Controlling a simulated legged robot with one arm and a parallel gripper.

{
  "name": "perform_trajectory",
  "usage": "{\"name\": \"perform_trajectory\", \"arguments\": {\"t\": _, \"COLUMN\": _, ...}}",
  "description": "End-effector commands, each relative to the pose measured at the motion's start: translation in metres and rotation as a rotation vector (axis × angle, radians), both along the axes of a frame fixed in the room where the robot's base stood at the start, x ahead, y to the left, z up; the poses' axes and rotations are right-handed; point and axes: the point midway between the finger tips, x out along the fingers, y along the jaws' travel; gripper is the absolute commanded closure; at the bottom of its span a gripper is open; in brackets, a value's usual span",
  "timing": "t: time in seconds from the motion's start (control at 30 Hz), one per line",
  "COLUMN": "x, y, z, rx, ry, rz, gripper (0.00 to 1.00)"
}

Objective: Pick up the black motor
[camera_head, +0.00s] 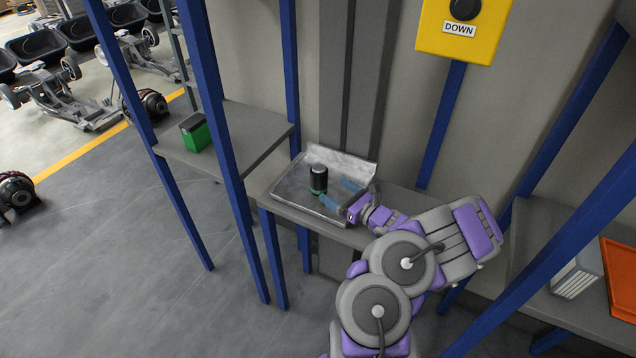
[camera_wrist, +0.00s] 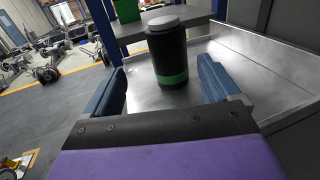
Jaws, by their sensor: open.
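The black motor (camera_head: 319,178) is an upright black cylinder with a green band near its base and a grey top. It stands on a metal tray (camera_head: 290,195) on the shelf. In the wrist view the motor (camera_wrist: 168,52) stands just ahead of my gripper, between the lines of its two fingers. My gripper (camera_head: 341,192) is open, with blue fingers, and reaches in over the tray from the right. The fingers also show in the wrist view (camera_wrist: 165,90), apart on either side, with no contact on the motor to be seen.
A green box (camera_head: 195,133) sits on the left shelf (camera_head: 240,130). Blue posts (camera_head: 218,110) frame the shelves. The tray has a raised back wall near the grey wall. A yellow panel marked DOWN (camera_head: 462,28) hangs above. An orange item (camera_head: 618,275) lies at right.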

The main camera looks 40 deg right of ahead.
Motion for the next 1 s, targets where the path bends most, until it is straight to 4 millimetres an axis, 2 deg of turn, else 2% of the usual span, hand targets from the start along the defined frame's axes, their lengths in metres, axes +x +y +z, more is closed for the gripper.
{"name": "perform_trajectory", "arguments": {"t": 0.1, "x": 0.025, "y": 0.002, "z": -0.004, "rx": -0.001, "ry": 0.001, "rz": 0.007, "gripper": 0.11}}
{"name": "perform_trajectory", "arguments": {"t": 0.23, "x": 0.045, "y": 0.001, "z": -0.004, "rx": 0.000, "ry": 0.001, "rz": 0.004, "gripper": 0.11}}
{"name": "perform_trajectory", "arguments": {"t": 0.53, "x": 0.065, "y": 0.004, "z": -0.001, "rx": -0.001, "ry": 0.000, "rz": 0.001, "gripper": 0.11}}
{"name": "perform_trajectory", "arguments": {"t": 0.8, "x": 0.102, "y": 0.006, "z": -0.001, "rx": -0.001, "ry": 0.001, "rz": 0.004, "gripper": 0.11}}
{"name": "perform_trajectory", "arguments": {"t": 1.0, "x": 0.111, "y": 0.004, "z": 0.000, "rx": 0.002, "ry": 0.000, "rz": 0.001, "gripper": 0.11}}
